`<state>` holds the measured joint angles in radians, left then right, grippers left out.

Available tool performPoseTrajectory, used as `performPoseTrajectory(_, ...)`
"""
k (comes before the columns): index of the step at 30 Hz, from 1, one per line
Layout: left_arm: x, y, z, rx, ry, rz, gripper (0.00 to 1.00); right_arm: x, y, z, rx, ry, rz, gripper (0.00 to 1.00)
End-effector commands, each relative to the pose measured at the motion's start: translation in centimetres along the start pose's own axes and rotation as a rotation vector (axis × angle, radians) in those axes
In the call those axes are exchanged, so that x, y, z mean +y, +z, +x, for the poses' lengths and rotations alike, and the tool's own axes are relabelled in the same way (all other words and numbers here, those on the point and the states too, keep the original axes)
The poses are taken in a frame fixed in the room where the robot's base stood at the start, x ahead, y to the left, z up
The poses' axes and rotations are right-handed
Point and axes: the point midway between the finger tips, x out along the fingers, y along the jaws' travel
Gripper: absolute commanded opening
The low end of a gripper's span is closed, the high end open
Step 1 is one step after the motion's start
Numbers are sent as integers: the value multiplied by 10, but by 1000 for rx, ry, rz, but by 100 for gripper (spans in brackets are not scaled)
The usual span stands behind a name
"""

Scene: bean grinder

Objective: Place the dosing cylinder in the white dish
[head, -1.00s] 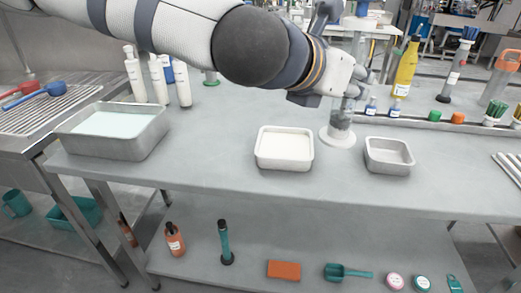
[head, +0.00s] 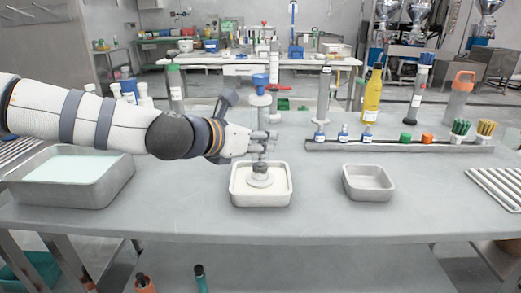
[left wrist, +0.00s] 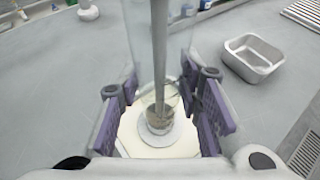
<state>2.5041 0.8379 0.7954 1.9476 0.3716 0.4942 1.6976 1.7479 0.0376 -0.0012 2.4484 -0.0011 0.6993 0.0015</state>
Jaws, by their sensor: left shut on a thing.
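The dosing cylinder (head: 260,101) is a clear upright tube with a blue top and a round white base. My left gripper (head: 263,141) is shut on it, coming in from the left; in the left wrist view its purple pads (left wrist: 162,108) are on both sides of the tube (left wrist: 160,65). The white dish (head: 261,200) is on the table below. The cylinder's base is within the dish's rim, near its middle. Whether the base touches the dish floor is hard to tell. My right gripper is not in view.
A grey metal tray (head: 369,183) stands to the right of the dish. A large metal basin (head: 72,190) with pale liquid is at the left. A rack (head: 380,146) with small bottles runs along the back right. The table front is clear.

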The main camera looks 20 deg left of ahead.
Motion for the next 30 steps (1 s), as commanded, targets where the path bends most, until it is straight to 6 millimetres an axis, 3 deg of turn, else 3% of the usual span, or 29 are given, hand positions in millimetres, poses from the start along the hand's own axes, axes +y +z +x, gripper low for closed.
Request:
performPoseTrajectory(1,-2,-18,7,12,-6,-4,0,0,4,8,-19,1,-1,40)
performPoseTrajectory(3,-2,-22,9,8,-5,-3,0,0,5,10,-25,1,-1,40)
performPoseTrajectory(15,-3,-25,10,4,-5,-2,0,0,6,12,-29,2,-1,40)
performPoseTrajectory(16,-3,-24,9,4,-5,-1,39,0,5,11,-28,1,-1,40)
performPoseTrajectory(18,-3,-23,9,3,-4,-1,52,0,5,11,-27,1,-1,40)
performPoseTrajectory(27,-3,-21,8,1,-4,0,52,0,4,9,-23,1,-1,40)
performPoseTrajectory(30,-2,-15,-2,-2,-3,-1,52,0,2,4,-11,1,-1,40)
